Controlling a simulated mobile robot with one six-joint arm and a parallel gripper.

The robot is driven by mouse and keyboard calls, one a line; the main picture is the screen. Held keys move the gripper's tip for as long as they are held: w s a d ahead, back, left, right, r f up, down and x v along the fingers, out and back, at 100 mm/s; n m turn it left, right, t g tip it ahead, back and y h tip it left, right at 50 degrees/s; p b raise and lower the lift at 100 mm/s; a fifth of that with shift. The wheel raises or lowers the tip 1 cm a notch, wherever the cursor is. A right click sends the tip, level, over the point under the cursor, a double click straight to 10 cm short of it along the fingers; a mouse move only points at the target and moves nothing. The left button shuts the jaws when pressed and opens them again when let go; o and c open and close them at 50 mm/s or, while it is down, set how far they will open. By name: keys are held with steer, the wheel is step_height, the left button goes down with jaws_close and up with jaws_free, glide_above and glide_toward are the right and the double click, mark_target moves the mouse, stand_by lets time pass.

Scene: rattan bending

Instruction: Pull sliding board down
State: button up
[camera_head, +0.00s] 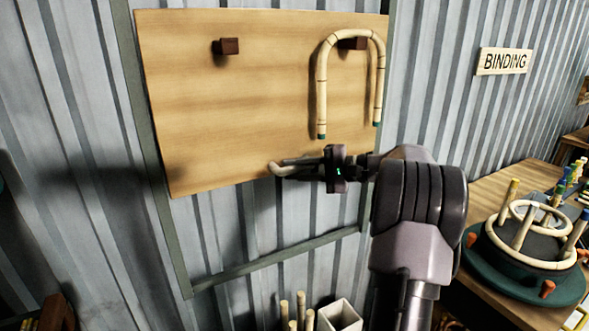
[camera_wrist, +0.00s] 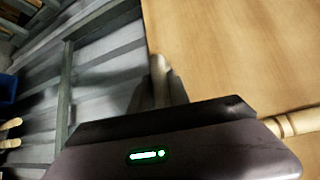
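The sliding board (camera_head: 215,110) is a large light wooden panel on the wall, and its surface also fills the upper right of the wrist view (camera_wrist: 240,50). A pale rattan handle (camera_head: 276,167) sits at its lower edge; parts of the handle also show in the wrist view (camera_wrist: 159,68). My gripper (camera_head: 285,171) is at this handle, with its dark fingers across or alongside it.
A bent rattan arch (camera_head: 322,85) hangs from a dark peg on the board; another peg (camera_head: 226,46) is bare. A green frame (camera_head: 270,262) extends below the board, with open corrugated wall inside. Upright sticks (camera_head: 300,306) and a white box (camera_head: 341,316) stand below. A workbench (camera_head: 488,192) is at right.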

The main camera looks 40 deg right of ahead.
steer(key=shift+o, duration=1.4)
steer(key=shift+s, duration=0.1)
steer(key=p+v, duration=0.5)
steer(key=v, duration=1.2)
steer(key=shift+s+d+f, duration=0.1)
